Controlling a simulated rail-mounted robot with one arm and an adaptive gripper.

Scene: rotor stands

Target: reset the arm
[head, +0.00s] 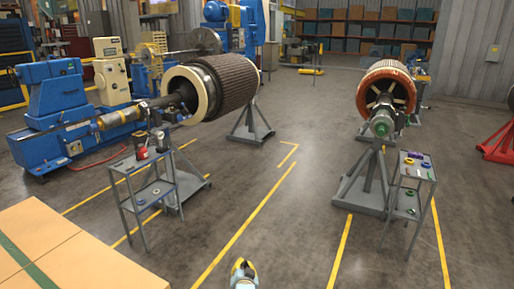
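My gripper (244,267) shows small at the bottom edge of the head view, over the bare floor between yellow lines. It has yellow parts with a dark middle, and a pale part of my arm shows below it. It is apart from the rotors and carts. Its fingers are too small to tell whether they are open or shut, and I see nothing clearly held. Most of my arm is out of the frame.
A large rotor (232,82) rests on grey stands at left, and another with an orange rim (388,85) at right. Tool carts stand beside the left rotor (153,194) and right rotor (415,172). Cardboard boxes (90,265) fill the lower left. The middle aisle is clear.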

